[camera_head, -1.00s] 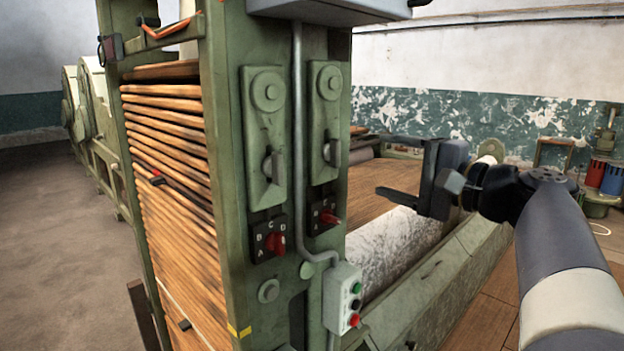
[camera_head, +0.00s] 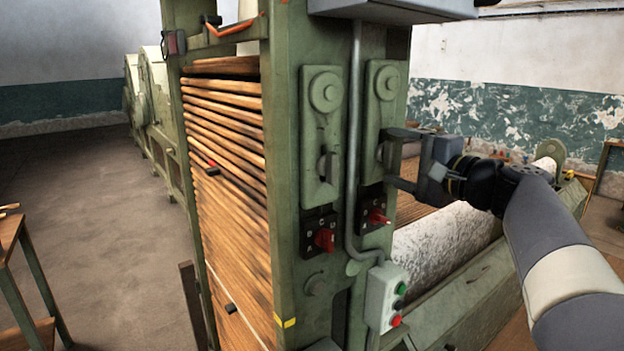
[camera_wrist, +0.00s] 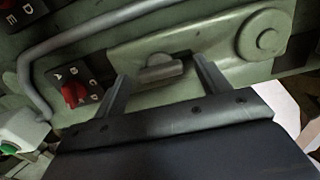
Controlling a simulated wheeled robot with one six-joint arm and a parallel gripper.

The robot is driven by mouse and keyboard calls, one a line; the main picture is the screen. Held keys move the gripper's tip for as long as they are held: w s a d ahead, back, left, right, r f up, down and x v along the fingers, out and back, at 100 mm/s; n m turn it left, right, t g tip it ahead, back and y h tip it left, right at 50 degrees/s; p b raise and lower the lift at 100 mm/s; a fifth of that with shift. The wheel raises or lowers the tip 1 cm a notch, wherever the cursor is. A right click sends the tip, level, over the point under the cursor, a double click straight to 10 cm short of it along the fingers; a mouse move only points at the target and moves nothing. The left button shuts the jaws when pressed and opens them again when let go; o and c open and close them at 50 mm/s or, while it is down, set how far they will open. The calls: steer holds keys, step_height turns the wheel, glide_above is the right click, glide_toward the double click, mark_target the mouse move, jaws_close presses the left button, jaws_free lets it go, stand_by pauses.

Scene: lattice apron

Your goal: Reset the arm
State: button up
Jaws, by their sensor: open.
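My gripper (camera_head: 388,158) is open in the head view, with its fingers pointing left at the right-hand green lever plate (camera_head: 384,90) on the machine post. In the wrist view my gripper (camera_wrist: 160,72) has one finger on each side of the plate's small lever handle (camera_wrist: 160,70). The handle shows in the gap, and I see no finger closed on it. I cannot tell how deep the fingertips reach. In the head view the fingers hide much of this handle. The arm stretches in from the lower right.
A second lever plate (camera_head: 321,130) is on the left. Red knobs (camera_head: 324,239) and a button box (camera_head: 387,297) sit below, with a grey conduit (camera_head: 354,150) between. A mottled roller (camera_head: 440,243) lies behind. Open floor (camera_head: 110,210) is at left, beside a table (camera_head: 12,232).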

steer(key=b+v, duration=0.2)
steer(key=v, duration=0.9)
steer(key=p+x, duration=0.2)
steer(key=x, duration=0.9)
steer(key=shift+a, duration=0.1)
steer(key=shift+n+b, duration=0.3)
steer(key=shift+n, duration=0.7)
steer(key=n, duration=0.3)
steer(key=n+p, duration=0.1)
steer(key=n, duration=0.5)
steer(key=shift+n, duration=0.3)
steer(key=b+v, duration=0.2)
steer(key=v, duration=0.5)
steer(key=shift+s+d, duration=0.25)
steer(key=shift+d, duration=0.05)
